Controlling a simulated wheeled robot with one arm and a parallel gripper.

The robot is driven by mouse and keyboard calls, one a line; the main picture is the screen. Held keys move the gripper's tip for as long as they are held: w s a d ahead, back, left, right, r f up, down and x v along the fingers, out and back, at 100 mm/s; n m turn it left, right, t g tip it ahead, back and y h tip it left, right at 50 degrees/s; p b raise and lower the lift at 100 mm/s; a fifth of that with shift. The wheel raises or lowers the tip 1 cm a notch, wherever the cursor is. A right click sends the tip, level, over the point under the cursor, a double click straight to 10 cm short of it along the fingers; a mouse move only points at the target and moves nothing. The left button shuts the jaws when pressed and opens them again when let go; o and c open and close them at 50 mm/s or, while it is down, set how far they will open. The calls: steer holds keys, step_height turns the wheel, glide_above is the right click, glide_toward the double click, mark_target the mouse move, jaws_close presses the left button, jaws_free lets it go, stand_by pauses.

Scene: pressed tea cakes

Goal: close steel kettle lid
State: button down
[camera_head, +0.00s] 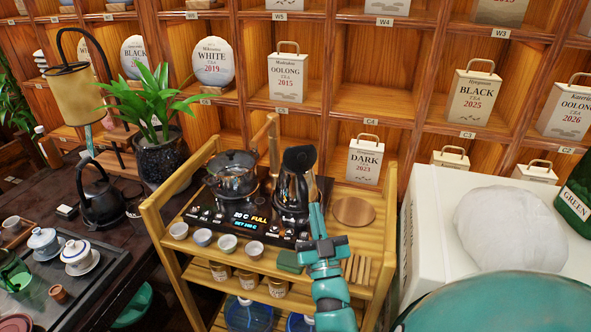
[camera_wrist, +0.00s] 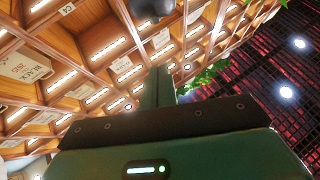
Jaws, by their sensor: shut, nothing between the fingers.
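The steel kettle (camera_head: 291,190) stands on the right side of the black heater panel on the wooden cart. It looks dark and shiny. A dark piece, seemingly its lid (camera_head: 299,158), stands raised above the body, so the lid looks open. My gripper (camera_head: 316,212) is shut and empty, pointing up just right of the kettle's body; whether it touches the kettle cannot be told. In the wrist view my closed fingers (camera_wrist: 157,88) point up towards a dark rounded thing at the top edge, possibly part of the kettle. My gripper partly hides the kettle's right side.
A glass kettle (camera_head: 232,176) sits left on the heater panel (camera_head: 205,214). Several small cups line the cart's front edge. A round wooden disc (camera_head: 354,211) lies right of my gripper. A wooden post (camera_head: 274,150) rises behind the kettles. A white box (camera_head: 425,225) stands right.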

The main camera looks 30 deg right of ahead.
mark_target(301, 159)
steer(key=shift+w+d+f+p+x, duration=0.2)
steer(key=shift+f+p+x, duration=0.3)
steer(key=shift+x, duration=1.65)
steer(key=shift+w+d+f+p+x, duration=0.1)
steer(key=shift+w+f+p+x, duration=0.25)
steer(key=shift+x, duration=1.8)
steer(key=shift+w+d+f+p+x, duration=0.2)
steer(key=shift+f+p+x, duration=0.35)
steer(key=shift+x, duration=1.55)
steer(key=shift+r, duration=0.1)
steer(key=shift+r+p, duration=0.2)
steer(key=shift+p, duration=0.2)
steer(key=shift+r+g+p, duration=0.1)
steer(key=shift+g+p, duration=0.2)
steer(key=shift+p, duration=0.5)
